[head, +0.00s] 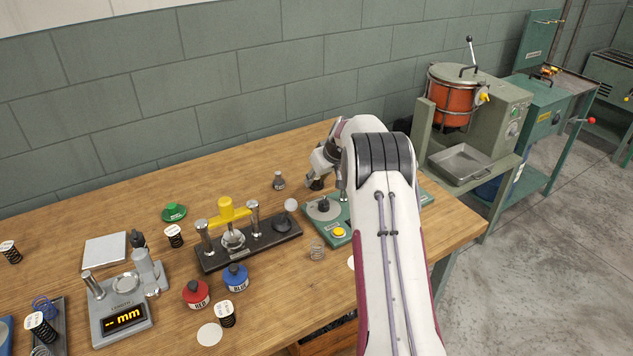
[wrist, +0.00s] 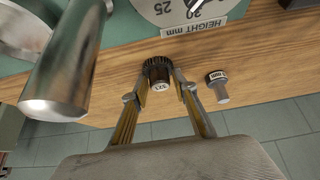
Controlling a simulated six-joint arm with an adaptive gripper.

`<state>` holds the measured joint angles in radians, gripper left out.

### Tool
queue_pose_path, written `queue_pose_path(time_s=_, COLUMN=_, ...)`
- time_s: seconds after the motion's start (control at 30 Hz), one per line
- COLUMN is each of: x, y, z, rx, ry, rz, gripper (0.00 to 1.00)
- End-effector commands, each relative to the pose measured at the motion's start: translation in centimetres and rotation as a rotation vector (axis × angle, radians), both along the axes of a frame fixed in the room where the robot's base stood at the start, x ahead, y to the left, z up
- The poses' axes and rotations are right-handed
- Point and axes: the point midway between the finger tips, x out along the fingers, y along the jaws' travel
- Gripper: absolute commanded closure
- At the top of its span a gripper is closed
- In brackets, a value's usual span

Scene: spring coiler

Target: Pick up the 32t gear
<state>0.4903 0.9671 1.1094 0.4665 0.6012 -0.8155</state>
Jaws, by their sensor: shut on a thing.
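The 32t gear (wrist: 157,66) is a dark toothed wheel with a hub whose end carries a pale label. My gripper (wrist: 160,82) is shut on it in the wrist view, one finger on each side of the hub. In the head view my gripper (head: 320,172) is behind the green machine, with the dark gear (head: 316,185) below it at the back of the table. I cannot tell whether the gear touches the tabletop. My arm hides part of the machine.
A small grey labelled piece (wrist: 218,86) stands beside the gear, also in the head view (head: 279,181). The green machine (head: 322,213) has a height dial (wrist: 190,10); a metal cylinder (wrist: 68,62) looms close at left. A black fixture (head: 250,243) with yellow handle stands left.

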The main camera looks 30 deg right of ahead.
Motion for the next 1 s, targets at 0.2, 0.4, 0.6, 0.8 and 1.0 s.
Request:
queue_pose_path(time_s=0.2, x=0.1, y=0.0, z=0.6, rx=-0.001, ry=-0.003, rz=-0.001, gripper=1.00)
queue_pose_path(time_s=0.4, x=0.1, y=0.0, z=2.4, rx=-0.002, ry=-0.003, rz=0.001, gripper=1.00)
queue_pose_path(time_s=0.6, x=0.1, y=-0.1, z=5.3, rx=-0.002, ry=-0.005, rz=0.000, gripper=1.00)
queue_pose_path(time_s=0.8, x=0.1, y=0.0, z=8.1, rx=-0.002, ry=-0.004, rz=0.000, gripper=1.00)
queue_pose_path(time_s=1.0, x=0.1, y=0.0, z=9.7, rx=-0.001, ry=-0.003, rz=-0.001, gripper=1.00)
